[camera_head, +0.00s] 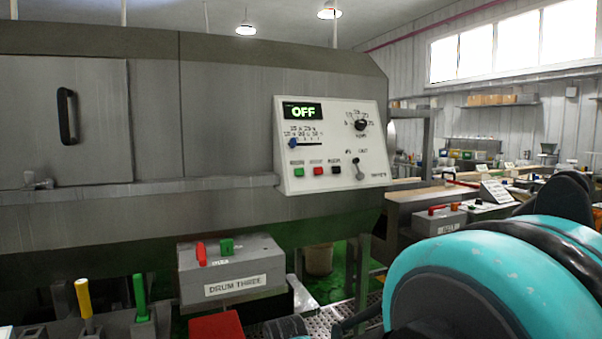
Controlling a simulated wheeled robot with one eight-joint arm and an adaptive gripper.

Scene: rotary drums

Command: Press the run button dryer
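The dryer's white control panel (333,146) is on the front of a large grey machine (220,85). Its display (302,112) reads OFF in green. Below are a green button (299,172), a red button (318,170) and a black button (336,169) in a row. Their small labels are too blurred to read surely; the green one looks like the run button. A blue slider (292,143), a black round knob (361,124) and a lever switch (358,170) are also on the panel. My teal and black arm fills the lower right; my gripper cannot be made out.
A grey box (231,270) labelled DRUM THREE, with red and green levers, stands below the panel. Yellow (85,300) and green (140,292) levers rise at the lower left. A red block (216,327) is at the bottom. Benches with equipment stand at the right. The space before the panel is clear.

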